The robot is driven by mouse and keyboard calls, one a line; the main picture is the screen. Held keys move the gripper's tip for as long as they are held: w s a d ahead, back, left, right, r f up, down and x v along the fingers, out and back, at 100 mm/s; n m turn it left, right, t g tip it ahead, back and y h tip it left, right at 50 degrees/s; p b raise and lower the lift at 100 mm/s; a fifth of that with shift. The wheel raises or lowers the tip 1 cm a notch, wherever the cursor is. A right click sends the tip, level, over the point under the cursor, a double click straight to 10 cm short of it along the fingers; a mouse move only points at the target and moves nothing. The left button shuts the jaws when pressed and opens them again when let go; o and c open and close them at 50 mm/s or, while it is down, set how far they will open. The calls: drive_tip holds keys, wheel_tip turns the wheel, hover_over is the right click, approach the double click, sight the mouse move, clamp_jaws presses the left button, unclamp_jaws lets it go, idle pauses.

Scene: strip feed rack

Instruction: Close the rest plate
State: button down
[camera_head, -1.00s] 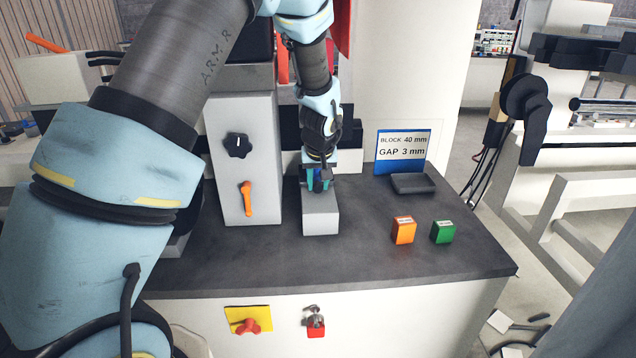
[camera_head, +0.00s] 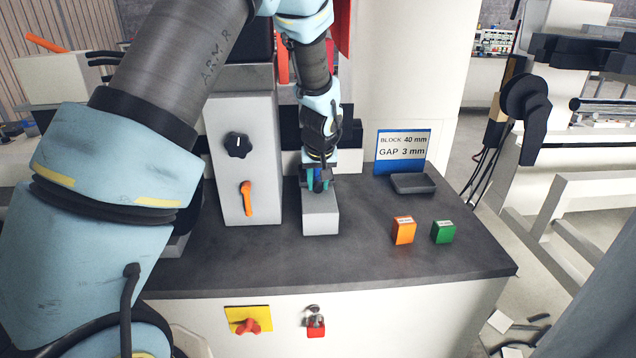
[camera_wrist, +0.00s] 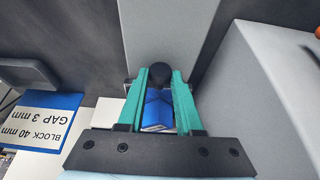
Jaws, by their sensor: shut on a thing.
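My gripper (camera_head: 319,187) reaches down onto the far end of a grey block-like part (camera_head: 320,221) on the dark bench top. In the wrist view, my gripper (camera_wrist: 160,76) has its teal fingers on both sides of a round black knob (camera_wrist: 160,73), and they are shut on it. The knob stands over a flat grey surface (camera_wrist: 168,30), which seems to be the rest plate. A blue piece with a pale lower edge (camera_wrist: 158,108) shows between the fingers; I cannot tell whether it is held. The head view hides the knob behind the fingers.
A grey housing (camera_head: 243,170) with a black star knob (camera_head: 237,145) and orange lever (camera_head: 247,198) stands close left. To the right are a sign (camera_head: 403,150), a dark tray (camera_head: 413,184), an orange box (camera_head: 403,231) and a green box (camera_head: 443,232). The front bench top is clear.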

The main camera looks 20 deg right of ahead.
sight(317, 179)
drive_tip(key=shift+w+d+r, duration=0.1)
drive_tip(key=shift+w+d, duration=0.2)
drive_tip(key=shift+w, duration=0.65)
drive_tip(key=shift+w+d+r, duration=0.1)
drive_tip(key=shift+w+d, duration=0.2)
drive_tip(key=shift+w, duration=0.6)
drive_tip(key=c, duration=0.6)
unclamp_jaws()
drive_tip(key=shift+f, duration=0.15)
drive_tip(key=b+v, duration=0.2)
drive_tip(key=v, duration=0.8)
drive_tip(key=shift+r+b, duration=0.35)
drive_tip(key=shift+r, duration=0.05)
drive_tip(key=shift+s, duration=0.15)
